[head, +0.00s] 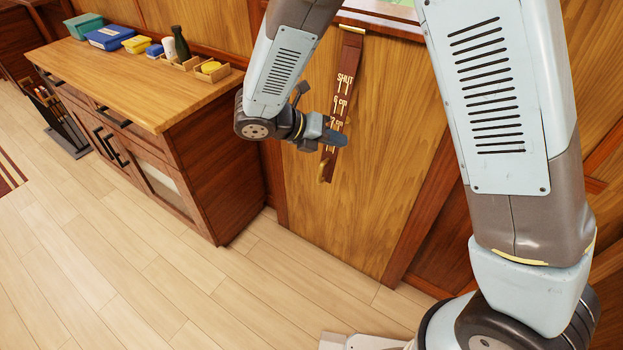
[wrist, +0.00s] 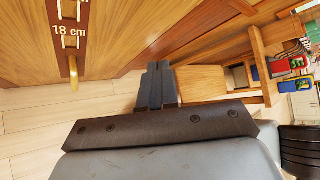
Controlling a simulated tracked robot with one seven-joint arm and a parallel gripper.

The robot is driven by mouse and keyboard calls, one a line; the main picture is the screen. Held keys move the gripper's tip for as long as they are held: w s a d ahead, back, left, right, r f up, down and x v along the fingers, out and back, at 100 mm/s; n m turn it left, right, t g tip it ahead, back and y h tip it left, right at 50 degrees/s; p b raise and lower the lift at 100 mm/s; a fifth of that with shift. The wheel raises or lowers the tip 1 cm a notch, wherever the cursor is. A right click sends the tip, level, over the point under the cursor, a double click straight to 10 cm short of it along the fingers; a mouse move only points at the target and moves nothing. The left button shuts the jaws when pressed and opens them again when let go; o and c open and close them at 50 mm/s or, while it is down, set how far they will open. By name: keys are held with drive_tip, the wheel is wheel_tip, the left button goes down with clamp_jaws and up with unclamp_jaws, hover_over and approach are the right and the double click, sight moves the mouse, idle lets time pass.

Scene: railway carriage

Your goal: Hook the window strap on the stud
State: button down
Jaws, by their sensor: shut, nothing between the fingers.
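The window strap (head: 349,58) is a long dark brown band hanging down the wood panel below the window, with pale markings "SHUT" and centimetre labels beside light slot-like marks. In the wrist view the strap's lower part (wrist: 70,32) shows at the upper left, with an "18 cm" label. A small brass piece, apparently the stud (wrist: 73,74), shows at its lower end; I cannot tell whether any slot sits on it. My gripper (head: 338,138) is shut and empty. In the head view it overlaps the strap's lower part; in the wrist view its fingers (wrist: 155,85) point away from the strap, apart from it.
A wooden cabinet (head: 150,75) stands left of the panel, with a teal box (head: 86,26), blue box (head: 108,37), dark bottle (head: 181,43) and small trays on top. A dark rack (head: 58,122) stands at its far end. The floor in front is clear.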

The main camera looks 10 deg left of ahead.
drive_tip(key=s+a+f+n+t+y, duration=0.1)
drive_tip(key=s+a+f+n+t, duration=0.25)
drive_tip(key=a+f+n, duration=0.4)
drive_tip(key=s+a+f+n+t+y, duration=0.1)
drive_tip(key=s+a+f+n+t, duration=0.25)
drive_tip(key=a+f+n, duration=0.35)
drive_tip(key=x, duration=1.4)
drive_tip(key=shift+s+d+f+m, duration=0.3)
drive_tip(key=shift+d+f+m, duration=0.05)
drive_tip(key=shift+m, duration=0.1)
